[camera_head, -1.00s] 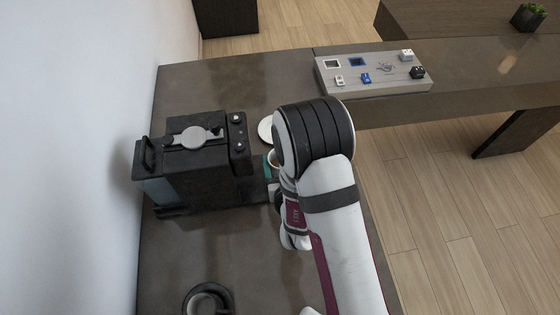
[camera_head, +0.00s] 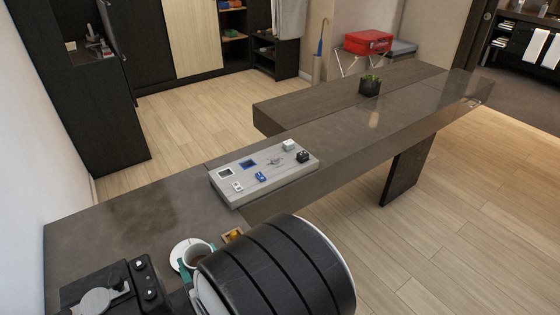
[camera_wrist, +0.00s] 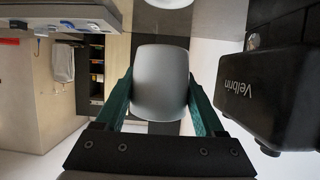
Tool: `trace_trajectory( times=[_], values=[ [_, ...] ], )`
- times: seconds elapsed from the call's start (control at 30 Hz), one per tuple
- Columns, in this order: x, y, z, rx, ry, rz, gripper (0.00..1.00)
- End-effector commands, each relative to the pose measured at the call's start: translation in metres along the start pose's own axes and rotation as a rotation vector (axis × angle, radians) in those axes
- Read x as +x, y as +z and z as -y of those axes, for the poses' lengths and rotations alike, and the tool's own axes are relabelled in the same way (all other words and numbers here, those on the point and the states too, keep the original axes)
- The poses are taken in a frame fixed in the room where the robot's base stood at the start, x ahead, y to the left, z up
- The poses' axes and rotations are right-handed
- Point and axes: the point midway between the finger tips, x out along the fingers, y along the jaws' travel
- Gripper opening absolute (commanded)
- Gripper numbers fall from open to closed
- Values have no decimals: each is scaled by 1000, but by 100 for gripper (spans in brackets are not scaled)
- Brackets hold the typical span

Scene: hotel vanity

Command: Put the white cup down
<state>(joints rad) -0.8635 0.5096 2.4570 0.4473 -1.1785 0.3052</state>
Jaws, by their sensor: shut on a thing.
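The white cup (camera_head: 197,254), with dark liquid inside, is held by my gripper (camera_head: 188,271), partly hidden behind my arm in the head view. In the wrist view, the cup (camera_wrist: 160,82) sits between the two teal fingers of my gripper (camera_wrist: 161,105), which are shut on it. A white saucer (camera_head: 178,248) overlaps the cup from behind in the head view. In the wrist view, a white rounded edge, likely the saucer (camera_wrist: 172,3), shows at the top with a gap between it and the cup.
The black coffee machine (camera_head: 97,291) stands left of the cup; it is close at right in the wrist view (camera_wrist: 272,95). A small wooden tray (camera_head: 232,236) is right of the saucer. A grey board (camera_head: 265,171) lies farther back. The counter (camera_head: 120,225) is bare behind the machine.

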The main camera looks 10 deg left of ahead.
Motion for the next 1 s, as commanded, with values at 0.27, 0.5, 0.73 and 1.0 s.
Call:
trace_trajectory(
  times=[0.27, 0.5, 0.73, 1.0],
  values=[
    [-31, -53, -122, 119, 225, -18, 5],
    [-120, -89, -250, 224, 501, -22, 5],
    [-193, -96, -306, 274, 670, -9, 5],
    [-162, -125, -318, 232, 578, -1, 5]
  ],
)
